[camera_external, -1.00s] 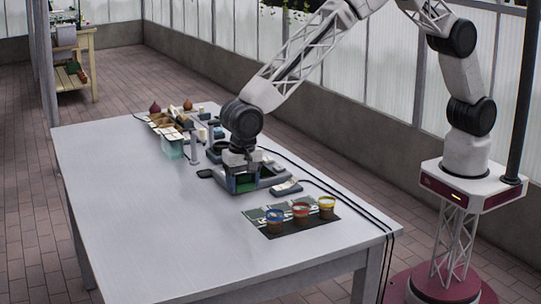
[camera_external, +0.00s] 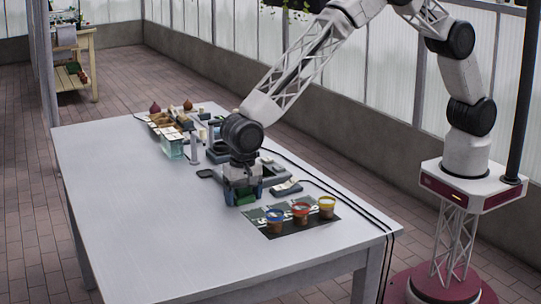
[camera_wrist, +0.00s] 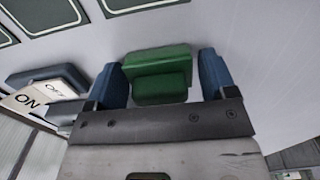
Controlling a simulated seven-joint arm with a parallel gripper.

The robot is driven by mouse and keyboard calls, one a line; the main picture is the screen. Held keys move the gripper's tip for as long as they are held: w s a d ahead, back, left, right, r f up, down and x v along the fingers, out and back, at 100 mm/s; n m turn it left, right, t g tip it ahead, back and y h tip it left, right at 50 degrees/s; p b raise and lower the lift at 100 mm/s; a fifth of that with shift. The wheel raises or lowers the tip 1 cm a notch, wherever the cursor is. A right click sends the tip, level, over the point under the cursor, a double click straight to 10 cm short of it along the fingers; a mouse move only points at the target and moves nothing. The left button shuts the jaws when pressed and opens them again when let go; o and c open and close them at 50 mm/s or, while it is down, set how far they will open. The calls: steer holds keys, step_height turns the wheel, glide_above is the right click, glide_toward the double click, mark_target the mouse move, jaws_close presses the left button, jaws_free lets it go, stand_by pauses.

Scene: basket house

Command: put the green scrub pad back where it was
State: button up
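The green scrub pad (camera_external: 247,199) is between the fingers of my gripper (camera_external: 243,196), over the bare table just left of the dark mat. In the wrist view the pad (camera_wrist: 160,70) is a green block spanning the space between the two blue fingers of my gripper (camera_wrist: 162,82). I cannot tell whether the pad touches the table.
Three cups with blue (camera_external: 274,217), red (camera_external: 300,212) and yellow (camera_external: 326,206) rims stand on the mat (camera_external: 285,228). A switch block (camera_external: 286,187), marked ON and OFF in the wrist view (camera_wrist: 42,95), lies right of my gripper. A clear container (camera_external: 173,148) stands farther back. The table's left front is clear.

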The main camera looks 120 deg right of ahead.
steer(key=shift+o, duration=0.5)
steer(key=shift+r, duration=0.1)
step_height(320, 180, up, 12)
stand_by(0.5)
stand_by(0.5)
